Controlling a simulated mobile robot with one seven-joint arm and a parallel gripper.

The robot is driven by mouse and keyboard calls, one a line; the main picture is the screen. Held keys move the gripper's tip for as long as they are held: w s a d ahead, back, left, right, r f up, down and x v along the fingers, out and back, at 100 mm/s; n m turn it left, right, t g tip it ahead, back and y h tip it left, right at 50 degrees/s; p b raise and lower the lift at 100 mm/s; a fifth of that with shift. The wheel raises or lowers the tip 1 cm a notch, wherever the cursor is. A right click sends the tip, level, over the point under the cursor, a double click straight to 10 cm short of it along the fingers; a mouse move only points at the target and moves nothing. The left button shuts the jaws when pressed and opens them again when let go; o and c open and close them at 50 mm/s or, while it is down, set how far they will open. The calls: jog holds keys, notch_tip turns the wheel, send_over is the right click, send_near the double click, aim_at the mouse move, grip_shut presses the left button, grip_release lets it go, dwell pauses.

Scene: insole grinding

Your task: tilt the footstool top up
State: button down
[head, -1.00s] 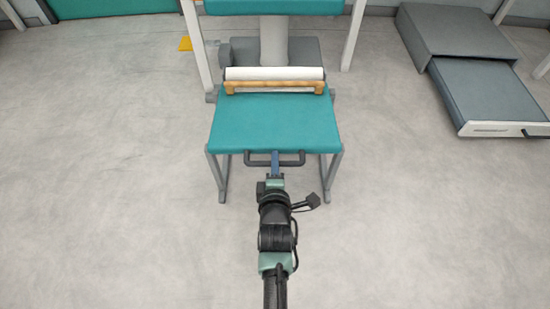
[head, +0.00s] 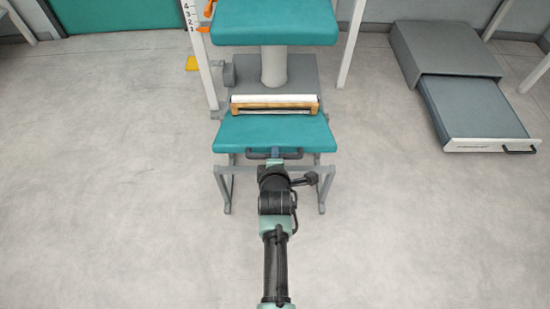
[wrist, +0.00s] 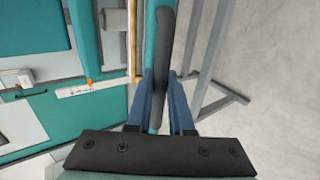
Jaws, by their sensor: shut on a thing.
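The footstool top (head: 273,131) is a teal padded board on a grey metal frame, in the middle of the head view. It is tilted, with its near edge raised above the frame. A dark handle (head: 293,154) runs along its near edge. My gripper (head: 275,153) is at that handle. In the wrist view, the blue fingers of my gripper (wrist: 168,88) are shut on the dark handle (wrist: 165,45). The teal top (wrist: 151,50) shows edge-on beside it. My arm hides part of the footstool's front.
A paper roll in a wooden holder (head: 275,110) sits at the footstool's far edge. Behind stands a teal-topped seat (head: 274,22) on a grey pedestal. A grey box with a drawer pulled out (head: 475,110) is at the right. The floor on both sides is clear.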

jog(key=shift+w+r, duration=0.25)
jog(key=shift+r, duration=0.2)
jog(key=c, duration=0.8)
grip_release()
jog(key=shift+f, duration=0.1)
jog(key=shift+s, duration=0.1)
jog(key=p+v, duration=0.7)
jog(key=v, duration=0.6)
